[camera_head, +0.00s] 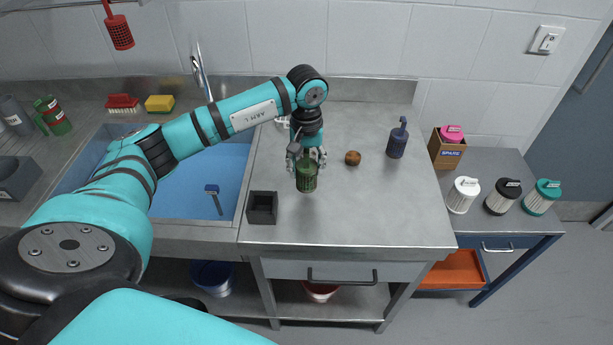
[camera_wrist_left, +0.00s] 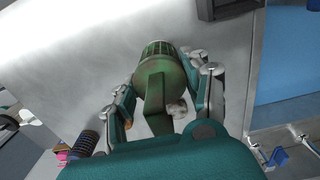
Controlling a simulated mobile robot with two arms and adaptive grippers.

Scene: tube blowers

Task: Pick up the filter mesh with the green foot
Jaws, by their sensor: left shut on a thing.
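A dark green mesh cylinder (camera_head: 306,179) is at the front of the steel counter, under my left gripper (camera_head: 307,158). In the left wrist view the green cylinder (camera_wrist_left: 160,72) has a ribbed far end and a flat green piece pointing toward the palm. My left gripper (camera_wrist_left: 158,98) is shut on it, with fingers on both sides. I cannot tell whether it touches the counter. My right gripper is not in view.
A black open box (camera_head: 262,208) stands just left of the cylinder. A brown ball (camera_head: 352,158) and a dark blue bottle (camera_head: 397,140) are to the right. The blue sink (camera_head: 190,185) lies left. The counter's right front is clear.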

